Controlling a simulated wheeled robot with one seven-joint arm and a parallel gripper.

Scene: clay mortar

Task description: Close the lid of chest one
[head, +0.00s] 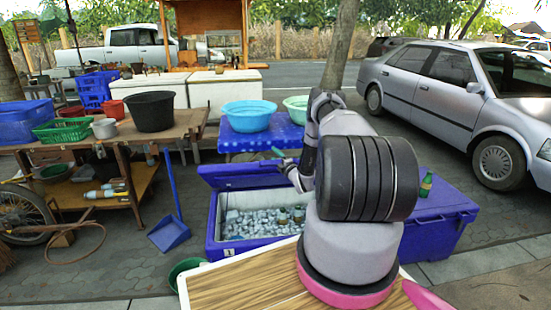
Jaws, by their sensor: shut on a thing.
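Chest one appears to be the blue cooler chest (213,228) in the middle, open and full of ice, with some brownish items lying in it. Its blue lid (232,178) stands raised along the far side, tilted. My gripper (281,159) is at the lid's upper edge toward its right end and appears shut on it. A small teal piece shows at the gripper; I cannot tell what it is. My arm crosses in front of the chest's right part and hides it, along with much of the fingers.
A closed blue chest (432,209) stands at the right, with a green bottle (426,184) on top. A blue table (262,140) with basins stands behind. A blue dustpan (169,234) is at the left. A wooden board (240,280) lies in front.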

